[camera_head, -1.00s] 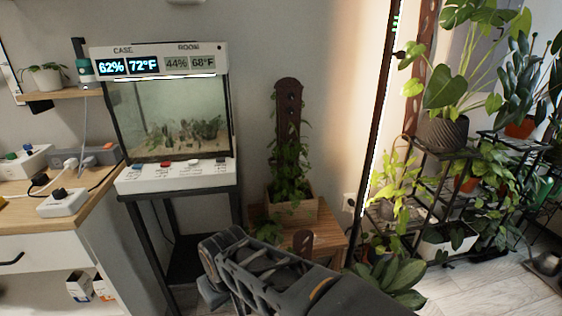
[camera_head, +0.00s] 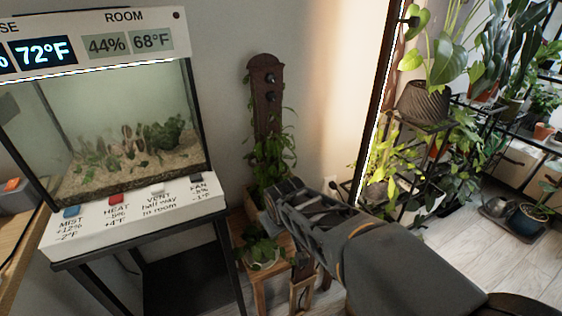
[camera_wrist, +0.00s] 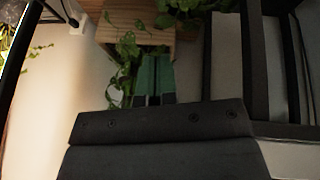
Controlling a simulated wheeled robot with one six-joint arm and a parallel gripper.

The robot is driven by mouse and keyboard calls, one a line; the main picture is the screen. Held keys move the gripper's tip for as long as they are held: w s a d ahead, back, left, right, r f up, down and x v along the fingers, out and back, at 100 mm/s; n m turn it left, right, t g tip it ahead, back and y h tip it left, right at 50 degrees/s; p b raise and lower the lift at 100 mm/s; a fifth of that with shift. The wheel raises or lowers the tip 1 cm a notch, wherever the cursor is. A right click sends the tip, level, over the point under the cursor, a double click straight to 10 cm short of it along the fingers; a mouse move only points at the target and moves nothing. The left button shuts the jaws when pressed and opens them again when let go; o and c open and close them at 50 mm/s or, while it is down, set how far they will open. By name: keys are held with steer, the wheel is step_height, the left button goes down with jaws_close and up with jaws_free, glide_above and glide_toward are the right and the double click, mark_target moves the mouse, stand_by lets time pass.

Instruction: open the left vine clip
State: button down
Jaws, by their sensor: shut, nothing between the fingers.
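A dark brown upright board (camera_head: 266,120) stands against the wall in the head view, with a vine climbing it. Two small dark round fittings sit near its top, an upper one (camera_head: 268,78) and a lower one (camera_head: 270,96). I cannot tell whether either is the left vine clip, or whether it is open. My gripper (camera_head: 274,206) is in front of the board's lower part, below these fittings and apart from them. In the wrist view my gripper (camera_wrist: 155,60) shows green fingers together, empty, near leaves and wood. My arm hides part of the planter area.
A glass case (camera_head: 120,130) with a labelled button panel (camera_head: 135,215) stands left on a black stand (camera_head: 190,285). A wooden stool (camera_head: 258,290) with a leafy plant (camera_head: 262,248) is below my gripper. Plant shelves fill the right. Floor (camera_head: 440,260) shows at lower right.

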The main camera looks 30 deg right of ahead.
steer(key=w+d+r+n+t+y+p, duration=0.25)
steer(key=w+d+n+t, duration=0.25)
steer(key=w+d+n, duration=0.35)
steer(key=w+d+r+n+t+y+p, duration=0.15)
steer(key=w+d+r+n+t, duration=0.25)
steer(key=w+d+n, duration=0.4)
steer(key=s+f+n+g+y+p, duration=0.1)
steer(key=s+f+n+g+y, duration=0.2)
steer(key=n+y, duration=0.5)
steer(key=w+a+f+t+b, duration=0.1)
steer(key=w+a+f, duration=0.1)
steer(key=w+a, duration=0.6)
steer(key=shift+w+a+f+b, duration=0.3)
steer(key=shift+a+f+b, duration=0.1)
steer(key=shift+a, duration=0.15)
